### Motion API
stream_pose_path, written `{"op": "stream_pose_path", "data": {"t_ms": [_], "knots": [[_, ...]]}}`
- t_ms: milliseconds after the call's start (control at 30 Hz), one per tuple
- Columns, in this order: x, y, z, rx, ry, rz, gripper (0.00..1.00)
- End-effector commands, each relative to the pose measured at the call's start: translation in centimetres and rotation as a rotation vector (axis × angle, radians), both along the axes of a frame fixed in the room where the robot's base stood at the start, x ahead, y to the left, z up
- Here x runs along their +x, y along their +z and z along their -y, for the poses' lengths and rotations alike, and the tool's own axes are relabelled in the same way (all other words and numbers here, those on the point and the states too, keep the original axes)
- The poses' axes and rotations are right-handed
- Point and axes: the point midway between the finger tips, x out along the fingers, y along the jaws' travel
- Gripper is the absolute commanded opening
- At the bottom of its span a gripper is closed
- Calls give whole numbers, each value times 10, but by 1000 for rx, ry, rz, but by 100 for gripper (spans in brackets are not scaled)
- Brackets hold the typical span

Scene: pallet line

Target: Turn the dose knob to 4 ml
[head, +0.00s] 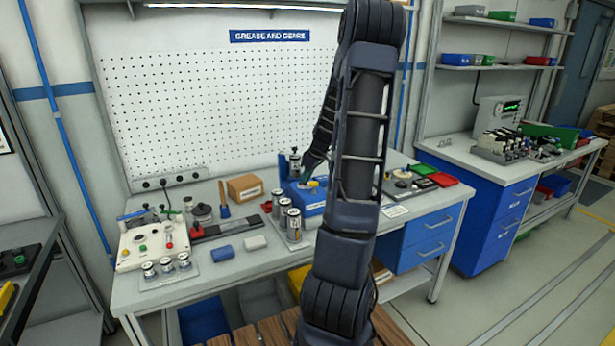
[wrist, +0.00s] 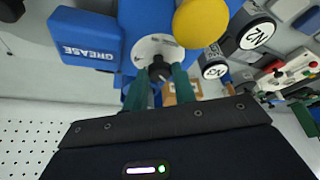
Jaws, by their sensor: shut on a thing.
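The blue grease dispenser (head: 306,208) stands on the workbench in the head view, partly behind my arm. In the wrist view its blue body (wrist: 88,38) carries the word GREASE. The dose knob (wrist: 158,70) is small and dark, in front of a pale round dial plate (wrist: 150,46). My gripper (wrist: 160,80) has its two green fingers closed on the knob, one on each side. The dial marks are too small to read, so the knob's setting cannot be told. A yellow round part (wrist: 200,22) sits beside the dial; it also shows in the head view (head: 313,184).
Several labelled cans (head: 293,224) stand close in front of the dispenser. A cardboard box (head: 245,187) is to its left. A control box (head: 152,242) with buttons is at the bench's left end. Red and green trays (head: 443,180) lie at the right end.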

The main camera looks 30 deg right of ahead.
Motion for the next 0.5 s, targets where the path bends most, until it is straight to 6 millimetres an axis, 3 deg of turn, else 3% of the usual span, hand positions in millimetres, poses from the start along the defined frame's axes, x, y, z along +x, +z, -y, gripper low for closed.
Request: {"op": "stream_pose_path", "data": {"t_ms": [500], "knots": [[0,0,-5,-1,-436,2,4]]}}
